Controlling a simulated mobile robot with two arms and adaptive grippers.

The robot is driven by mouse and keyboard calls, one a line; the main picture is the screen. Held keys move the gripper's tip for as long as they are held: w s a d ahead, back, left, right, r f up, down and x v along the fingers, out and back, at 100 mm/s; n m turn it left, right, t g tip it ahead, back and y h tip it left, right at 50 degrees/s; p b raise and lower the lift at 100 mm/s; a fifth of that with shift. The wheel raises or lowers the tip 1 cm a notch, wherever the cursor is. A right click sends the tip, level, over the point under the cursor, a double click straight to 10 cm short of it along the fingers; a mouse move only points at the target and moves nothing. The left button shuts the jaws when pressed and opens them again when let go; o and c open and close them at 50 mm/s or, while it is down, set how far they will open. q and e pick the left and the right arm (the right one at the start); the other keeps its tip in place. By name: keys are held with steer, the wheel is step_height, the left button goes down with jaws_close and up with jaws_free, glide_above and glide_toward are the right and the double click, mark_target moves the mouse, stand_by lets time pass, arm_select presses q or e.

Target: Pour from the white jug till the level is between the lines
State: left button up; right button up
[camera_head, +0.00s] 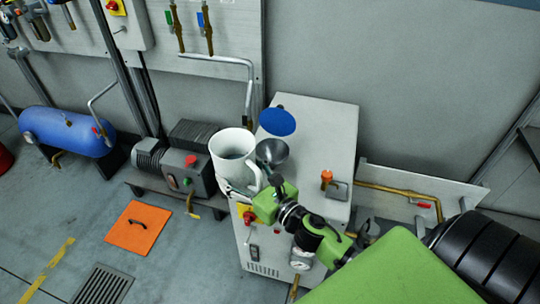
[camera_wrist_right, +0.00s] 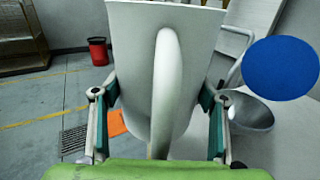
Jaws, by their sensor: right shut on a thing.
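The white jug (camera_head: 223,158) is held up to the left of the metal funnel (camera_head: 272,152), above the front left of the grey cabinet (camera_head: 325,125). It looks roughly upright, its mouth facing up; I cannot tell what is inside. My right gripper (camera_head: 240,188) is shut on the jug's handle side. In the right wrist view its two fingers (camera_wrist_right: 160,95) flank the handle, and the jug (camera_wrist_right: 125,35) fills the middle. The funnel (camera_wrist_right: 250,112) also shows there, right of the jug. No level lines can be made out. My left gripper is not in view.
A blue disc (camera_head: 277,122) is just behind the funnel. An orange-handled valve (camera_head: 327,177) sits on the cabinet's right side. A motor unit (camera_head: 180,165) and a blue tank (camera_head: 65,132) stand to the left. An orange mat (camera_head: 138,228) lies on open floor.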

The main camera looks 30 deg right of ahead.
steer(key=shift+n+y, duration=0.3)
steer(key=shift+y, duration=0.1)
steer(key=f, duration=0.1)
steer(key=w+d+f, duration=0.1)
steer(key=d+f+b, duration=0.1)
steer(key=f, duration=0.1)
steer(key=shift+w+d, duration=0.1)
steer(key=shift+w, duration=0.2)
steer(key=shift+w+d+f, duration=0.1)
steer(key=shift+w+f, duration=0.05)
steer(key=shift+f, duration=0.05)
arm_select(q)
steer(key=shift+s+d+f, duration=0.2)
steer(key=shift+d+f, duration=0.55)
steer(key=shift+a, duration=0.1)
